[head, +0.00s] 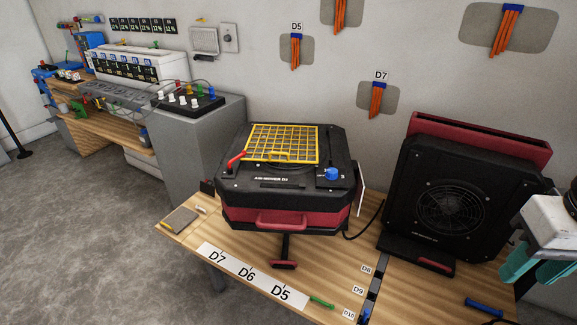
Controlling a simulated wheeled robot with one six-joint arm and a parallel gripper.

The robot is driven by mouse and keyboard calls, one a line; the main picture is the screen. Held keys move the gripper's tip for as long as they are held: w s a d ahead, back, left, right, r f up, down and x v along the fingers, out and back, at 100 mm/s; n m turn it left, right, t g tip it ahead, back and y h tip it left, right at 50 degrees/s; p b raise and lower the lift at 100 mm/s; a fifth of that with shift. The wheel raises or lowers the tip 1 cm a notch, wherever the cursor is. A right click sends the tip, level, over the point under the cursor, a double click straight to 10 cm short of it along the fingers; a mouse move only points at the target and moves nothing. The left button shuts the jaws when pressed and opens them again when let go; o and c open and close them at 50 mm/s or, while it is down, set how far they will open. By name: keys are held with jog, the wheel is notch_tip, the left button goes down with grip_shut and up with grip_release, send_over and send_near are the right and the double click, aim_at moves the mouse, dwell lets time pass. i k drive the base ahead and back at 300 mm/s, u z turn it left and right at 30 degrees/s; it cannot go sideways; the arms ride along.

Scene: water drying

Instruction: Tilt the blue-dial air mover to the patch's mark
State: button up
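The blue-dial air mover (262,181) is a black and dark red box on the wooden table, with a yellow grille (281,143) on its upward-facing top. Its blue dial (332,174) is on the top's right front corner, and a red lever (236,158) is at the left. A dark red handle (281,221) is on its front. Grey wall patches with orange strips show behind, labelled D5 (296,50) and D7 (378,97). My gripper (537,266), with teal fingers, is at the right edge, well apart from this mover and partly cut off; its opening is unclear.
A second black air mover (445,200) stands upright at the right, close to my gripper. A white strip labelled D7, D6, D5 (250,277) lies along the table front. A green pen-like item (321,302) and a blue one (484,307) lie nearby.

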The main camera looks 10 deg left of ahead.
aim_at(258, 193)
jog(key=k, duration=1.3)
jog(key=u, duration=0.75)
jog(key=i, duration=1.3)
jog(key=z, duration=0.3)
